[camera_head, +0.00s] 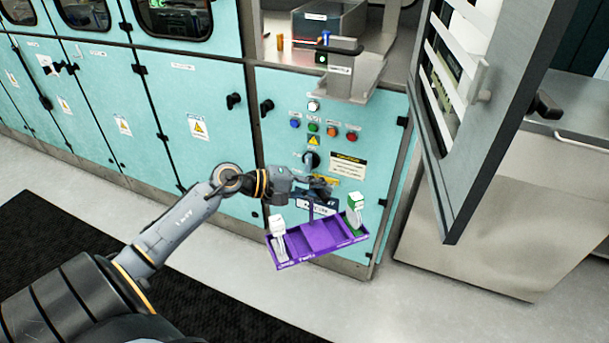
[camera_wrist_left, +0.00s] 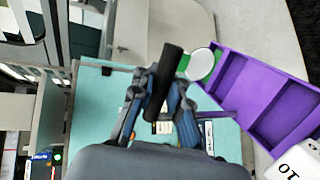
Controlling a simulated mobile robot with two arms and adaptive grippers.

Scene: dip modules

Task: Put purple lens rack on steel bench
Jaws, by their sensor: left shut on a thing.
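The purple lens rack (camera_head: 322,236) hangs in the air in front of the teal cabinet, slightly tilted. It carries a white item (camera_head: 278,238) at its left end and a green-and-white one (camera_head: 354,211) at its right end. My left gripper (camera_head: 318,189) is above the rack, shut on its handle. In the left wrist view the fingers (camera_wrist_left: 160,100) close around a black bar, and a purple stem runs to the rack (camera_wrist_left: 262,88). A steel-grey bench-like unit (camera_head: 490,225) stands at the right; its top is partly hidden by an open door. My right gripper is out of view.
The open door (camera_head: 492,110) juts out between the cabinet and the grey unit. The teal cabinet front (camera_head: 290,90) has buttons and a steel ledge (camera_head: 355,80) above. Grey floor (camera_head: 440,310) is clear below the rack; a black mat (camera_head: 60,235) lies at left.

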